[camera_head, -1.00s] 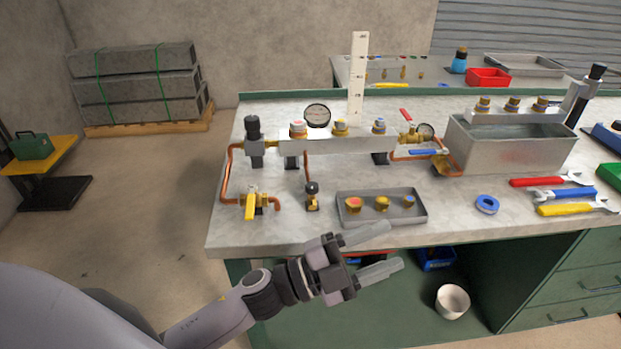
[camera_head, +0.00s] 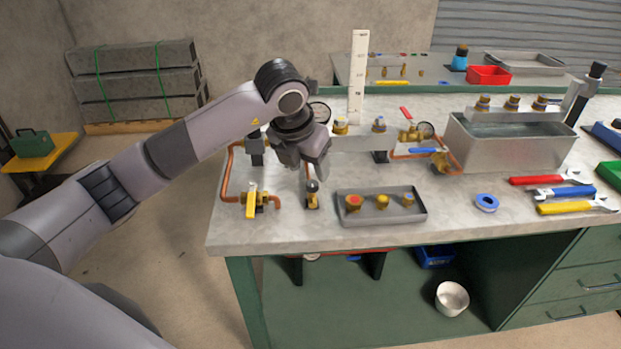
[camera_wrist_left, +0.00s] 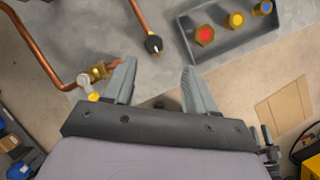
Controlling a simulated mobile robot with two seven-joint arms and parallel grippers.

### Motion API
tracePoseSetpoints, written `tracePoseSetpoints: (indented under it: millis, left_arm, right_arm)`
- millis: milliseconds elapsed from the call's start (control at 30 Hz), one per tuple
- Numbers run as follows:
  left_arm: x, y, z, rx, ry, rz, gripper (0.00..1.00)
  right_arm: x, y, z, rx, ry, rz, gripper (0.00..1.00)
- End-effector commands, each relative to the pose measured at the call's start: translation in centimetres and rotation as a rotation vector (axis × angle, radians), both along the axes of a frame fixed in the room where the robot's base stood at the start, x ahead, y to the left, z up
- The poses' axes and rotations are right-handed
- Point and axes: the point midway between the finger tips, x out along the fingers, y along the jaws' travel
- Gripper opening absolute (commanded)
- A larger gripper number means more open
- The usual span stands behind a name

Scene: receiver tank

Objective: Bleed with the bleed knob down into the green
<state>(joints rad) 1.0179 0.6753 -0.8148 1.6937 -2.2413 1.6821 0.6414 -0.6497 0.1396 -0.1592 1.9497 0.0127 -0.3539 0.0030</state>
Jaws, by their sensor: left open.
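The bleed knob (camera_head: 312,187) is a small black knob on a brass fitting near the front of the bench, at the end of a copper pipe. It also shows in the left wrist view (camera_wrist_left: 153,44). My left gripper (camera_head: 315,170) points down just above and behind it. In the left wrist view my open, empty fingers (camera_wrist_left: 158,75) stand apart, with the knob beyond their tips, not between them. The round gauge (camera_head: 321,112) is partly hidden behind my left arm; its needle cannot be read. My right gripper is out of view.
A yellow-handled valve (camera_head: 251,204) stands left of the knob. A grey tray (camera_head: 385,219) with several brass caps lies to its right. The manifold bar (camera_head: 350,143) runs behind, partly covered by my arm. The bench's front strip is clear.

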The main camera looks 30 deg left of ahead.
Motion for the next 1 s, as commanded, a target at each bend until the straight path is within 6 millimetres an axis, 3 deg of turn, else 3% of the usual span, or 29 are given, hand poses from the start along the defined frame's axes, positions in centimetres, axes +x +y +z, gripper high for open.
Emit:
tracePoseSetpoints:
  millis: [133,400,600,900,933,1000]
  left_arm:
    - [0.5,0.8,-0.2,0.031,-0.005,0.024,0.56]
    - [2.0,0.8,-4.0,0.028,-0.003,0.021,0.56]
    - [2.8,0.9,-5.8,0.026,-0.006,0.019,0.56]
    - [2.9,0.9,-6.2,0.027,-0.008,0.018,0.56]
    - [2.9,0.9,-6.2,0.027,-0.008,0.018,0.53]
    - [2.9,0.9,-6.2,0.027,-0.008,0.018,0.3]
  right_arm:
    - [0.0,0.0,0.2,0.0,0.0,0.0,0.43]
    - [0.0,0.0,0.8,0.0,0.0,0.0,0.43]
    - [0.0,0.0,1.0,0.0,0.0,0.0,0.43]
    - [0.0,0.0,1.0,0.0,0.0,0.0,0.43]
    - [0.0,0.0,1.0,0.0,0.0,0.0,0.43]
    - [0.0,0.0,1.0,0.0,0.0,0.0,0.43]
